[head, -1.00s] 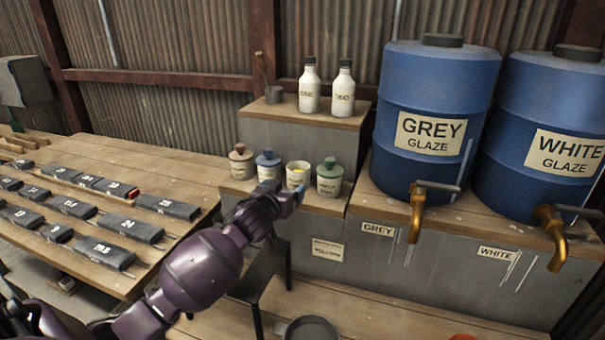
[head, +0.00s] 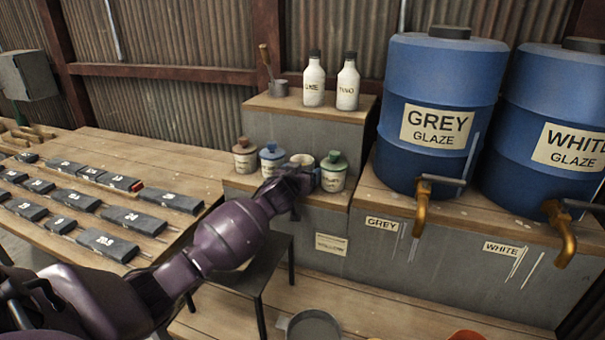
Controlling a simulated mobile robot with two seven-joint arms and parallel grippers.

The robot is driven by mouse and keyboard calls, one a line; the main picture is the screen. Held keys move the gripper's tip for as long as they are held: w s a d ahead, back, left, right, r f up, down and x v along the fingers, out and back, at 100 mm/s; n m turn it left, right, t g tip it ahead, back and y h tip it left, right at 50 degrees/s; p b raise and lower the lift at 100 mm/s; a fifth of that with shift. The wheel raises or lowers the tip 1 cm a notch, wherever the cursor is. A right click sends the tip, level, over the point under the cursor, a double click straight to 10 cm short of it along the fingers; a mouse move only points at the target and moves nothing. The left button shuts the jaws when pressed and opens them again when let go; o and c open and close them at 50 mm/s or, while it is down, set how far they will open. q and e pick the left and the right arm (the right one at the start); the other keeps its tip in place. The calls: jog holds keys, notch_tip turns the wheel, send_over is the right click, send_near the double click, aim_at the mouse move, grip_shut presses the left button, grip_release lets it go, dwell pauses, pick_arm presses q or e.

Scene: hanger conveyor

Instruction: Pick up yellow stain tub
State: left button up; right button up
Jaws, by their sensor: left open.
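The yellow stain tub (head: 303,159) is the pale tub on the lower wooden shelf, between the blue-lidded tub (head: 271,160) and the green-lidded tub (head: 334,171). Only its upper rim shows in the head view; my left gripper hides the rest. My left gripper (head: 306,180) is open, right in front of the tub. I cannot tell whether its fingers are around the tub or touching it. My right gripper is not in view.
A brown-lidded tub (head: 244,155) stands at the shelf's left end. Two white bottles (head: 313,86) stand on the higher step behind. Big blue glaze barrels (head: 441,115) with brass taps are on the right. A dark stool (head: 255,270) stands below my arm.

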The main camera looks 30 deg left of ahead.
pick_arm(q)
jog(key=shift+w, duration=0.25)
jog(key=shift+c, duration=0.2)
jog(key=c, duration=0.7)
jog(key=shift+c, duration=0.2)
